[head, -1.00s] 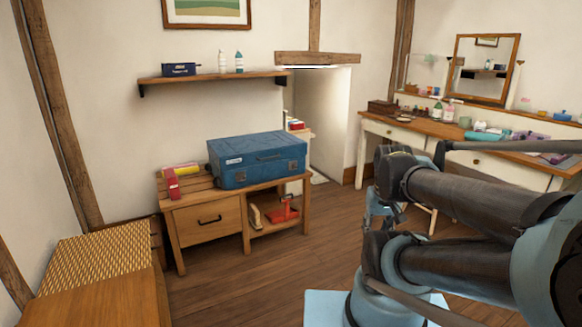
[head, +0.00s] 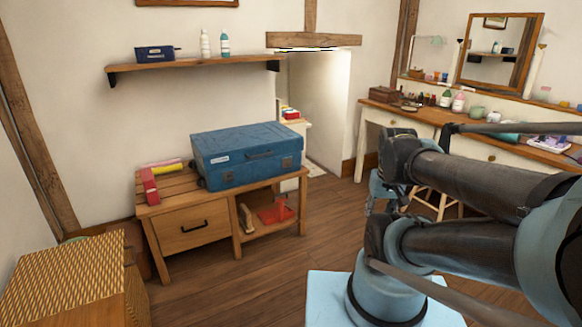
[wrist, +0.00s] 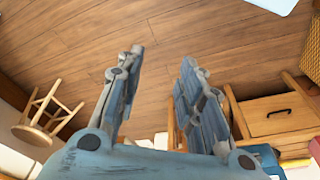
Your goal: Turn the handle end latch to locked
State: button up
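A closed blue suitcase (head: 240,165) lies on top of a low wooden bench, left of centre in the head view. A dark handle (head: 259,155) and a dark latch (head: 287,162) show on its front side. A second small latch (head: 228,177) is near the left end of that side. The latch positions are too small to read. A blue corner, likely the suitcase (wrist: 268,158), shows at the lower right in the wrist view. My gripper (wrist: 162,56) is open and empty, pointed over bare floor, well apart from the suitcase.
The bench (head: 192,222) has a drawer and an open shelf with a red item (head: 276,211). A woven-top chest (head: 70,275) stands at the left front. A stool (wrist: 48,112) and a dressing table (head: 430,115) are to the right. Floor before the bench is clear.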

jog(key=shift+o, duration=0.6)
jog(key=shift+s+r, duration=0.25)
jog(key=w+a+r+n+t+y, duration=0.1)
jog(key=w+a+r, duration=0.15)
jog(key=w, duration=0.55)
jog(key=w+a+r+n+t+y, duration=0.1)
jog(key=w+a+r+n, duration=0.15)
jog(key=w, duration=0.45)
jog(key=n+t+y, duration=0.3)
jog(key=t+y, duration=0.2)
jog(key=t, duration=0.2)
send_over(290, 164)
jog(key=s+d, duration=0.9)
jog(key=s, duration=0.5)
notch_tip(290, 164, down, 16)
jog(key=x, duration=1.7)
jog(key=shift+a, duration=0.2)
